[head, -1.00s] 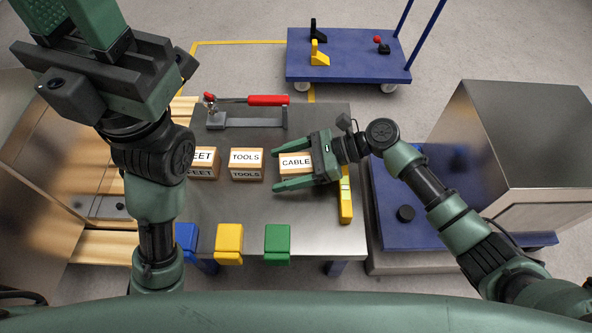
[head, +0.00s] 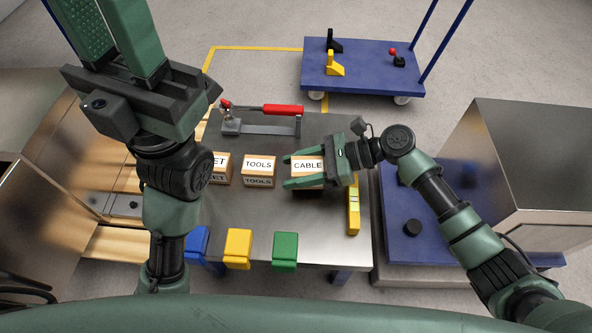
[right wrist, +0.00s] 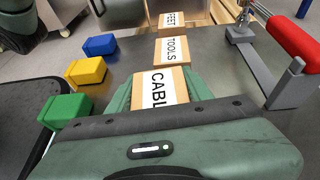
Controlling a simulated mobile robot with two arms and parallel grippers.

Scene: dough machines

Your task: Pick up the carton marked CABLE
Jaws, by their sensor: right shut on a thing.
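The carton marked CABLE (head: 307,168) is a small light-brown box with a white label on the metal table (head: 310,222). My right gripper (head: 290,171) is shut on it, with a green finger along each side. In the right wrist view the CABLE carton (right wrist: 157,90) sits between the fingers, its label partly cut off by the gripper body. I cannot tell whether it is off the table. My left gripper (head: 105,35) is raised at the upper left; its fingertips reach the picture's edge, so its opening is unclear.
The TOOLS carton (head: 258,170) stands just left of the CABLE carton, and a partly hidden carton (head: 222,168) is beyond it. A red-handled clamp (head: 283,110) lies behind. Blue, yellow (head: 238,248) and green (head: 285,250) bins line the front edge. A yellow level (head: 353,210) lies at right.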

